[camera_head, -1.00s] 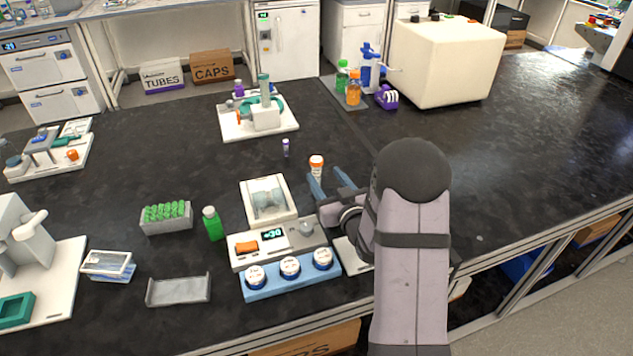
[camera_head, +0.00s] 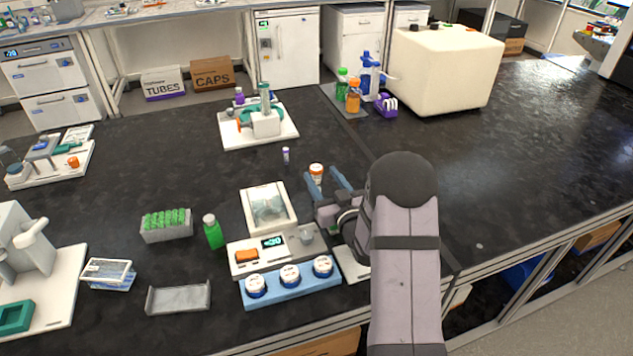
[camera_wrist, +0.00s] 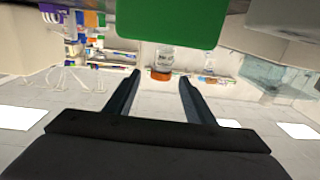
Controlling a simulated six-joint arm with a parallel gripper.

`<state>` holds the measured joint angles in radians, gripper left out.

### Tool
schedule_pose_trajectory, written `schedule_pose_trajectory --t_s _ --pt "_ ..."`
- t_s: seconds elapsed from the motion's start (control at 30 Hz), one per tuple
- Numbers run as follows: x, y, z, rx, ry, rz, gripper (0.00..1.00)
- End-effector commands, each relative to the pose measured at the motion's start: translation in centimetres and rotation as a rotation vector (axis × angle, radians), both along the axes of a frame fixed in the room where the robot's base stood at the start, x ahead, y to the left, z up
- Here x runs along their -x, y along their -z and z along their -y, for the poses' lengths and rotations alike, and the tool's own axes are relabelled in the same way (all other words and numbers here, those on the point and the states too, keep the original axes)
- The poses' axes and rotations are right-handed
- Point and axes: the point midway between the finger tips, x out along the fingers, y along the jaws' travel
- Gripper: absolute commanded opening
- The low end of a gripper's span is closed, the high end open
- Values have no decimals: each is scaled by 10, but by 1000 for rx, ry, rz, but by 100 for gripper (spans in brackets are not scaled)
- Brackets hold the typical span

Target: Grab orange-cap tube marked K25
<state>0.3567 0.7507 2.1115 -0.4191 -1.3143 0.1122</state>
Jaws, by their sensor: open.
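A short orange-capped tube (camera_head: 316,174) with a pale body stands upright on the black bench, right of the picture's middle. It also shows upside down in the wrist view (camera_wrist: 165,57), its orange cap toward the gap between my fingers. Dark marks show on its body, but I cannot read them. My gripper (camera_head: 321,177) is open, its two blue-grey fingers pointing toward the tube. In the wrist view the gripper (camera_wrist: 158,76) is empty, with the tube seen between the fingertips; I cannot tell how far beyond them it is.
A small purple-capped tube (camera_head: 285,155) stands left of the orange-capped one. A white-framed tray (camera_head: 250,208), green bottle (camera_head: 212,232) and balance (camera_head: 245,268) lie nearer. A green surface (camera_wrist: 175,20) fills the top of the wrist view.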

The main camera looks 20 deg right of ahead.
Motion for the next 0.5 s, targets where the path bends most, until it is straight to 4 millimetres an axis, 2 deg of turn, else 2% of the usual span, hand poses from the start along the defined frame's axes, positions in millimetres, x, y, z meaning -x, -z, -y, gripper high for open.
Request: schedule_pose_trajectory --t_s 0.3,0.5 --pt "-35 -3 -3 0 -1 1 49" --pt "-44 -2 -4 -1 -1 0 49"
